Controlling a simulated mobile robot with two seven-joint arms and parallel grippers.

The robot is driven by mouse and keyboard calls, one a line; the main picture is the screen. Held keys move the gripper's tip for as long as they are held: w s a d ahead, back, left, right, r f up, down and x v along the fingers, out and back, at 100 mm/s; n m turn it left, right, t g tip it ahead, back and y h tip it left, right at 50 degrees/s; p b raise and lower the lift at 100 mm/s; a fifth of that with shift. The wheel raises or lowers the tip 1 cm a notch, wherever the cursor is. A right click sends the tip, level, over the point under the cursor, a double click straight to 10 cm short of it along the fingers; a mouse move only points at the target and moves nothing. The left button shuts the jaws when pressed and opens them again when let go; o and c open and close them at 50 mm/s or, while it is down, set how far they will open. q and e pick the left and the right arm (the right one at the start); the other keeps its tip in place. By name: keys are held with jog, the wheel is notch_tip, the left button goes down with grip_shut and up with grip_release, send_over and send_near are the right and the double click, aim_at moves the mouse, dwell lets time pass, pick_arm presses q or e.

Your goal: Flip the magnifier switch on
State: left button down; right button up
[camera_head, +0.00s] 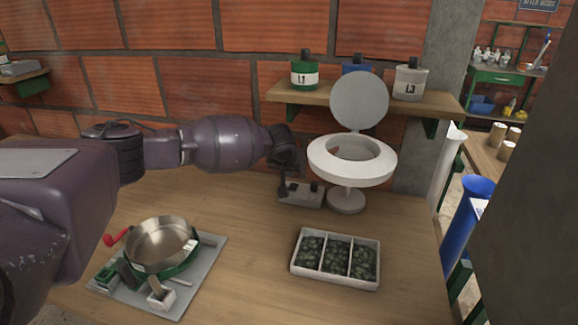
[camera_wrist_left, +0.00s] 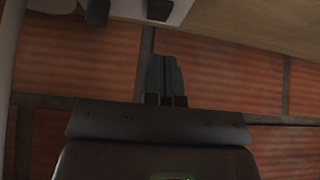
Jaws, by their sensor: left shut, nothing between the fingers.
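The magnifier (camera_head: 322,161) is a white ring head on a round white base, with its round grey lid raised, at the right of the table in the head view. A small light grey control box (camera_head: 306,197) with dark knobs or switches sits just left of its base. My left gripper (camera_head: 283,187) points down at the box's left end and hides part of it; I cannot tell whether it touches. In the left wrist view the left gripper (camera_wrist_left: 165,72) is shut and empty, with dark blocks at the top edge. The switch's position is too small to tell.
A white tray (camera_head: 295,268) with three compartments of dark pieces lies in front of the magnifier. A round metal pan on a grey plate (camera_head: 213,246) stands at left front. A wooden shelf (camera_head: 290,92) with bottles hangs behind. The table's middle is clear.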

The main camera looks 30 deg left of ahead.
aim_at(291, 186)
pick_arm(q)
notch_tip(291, 186, down, 3)
jog(key=shift+w, duration=0.15)
jog(key=shift+s+f+b, duration=0.25)
jog(key=shift+f+b, duration=0.05)
jog(key=shift+f, duration=0.55)
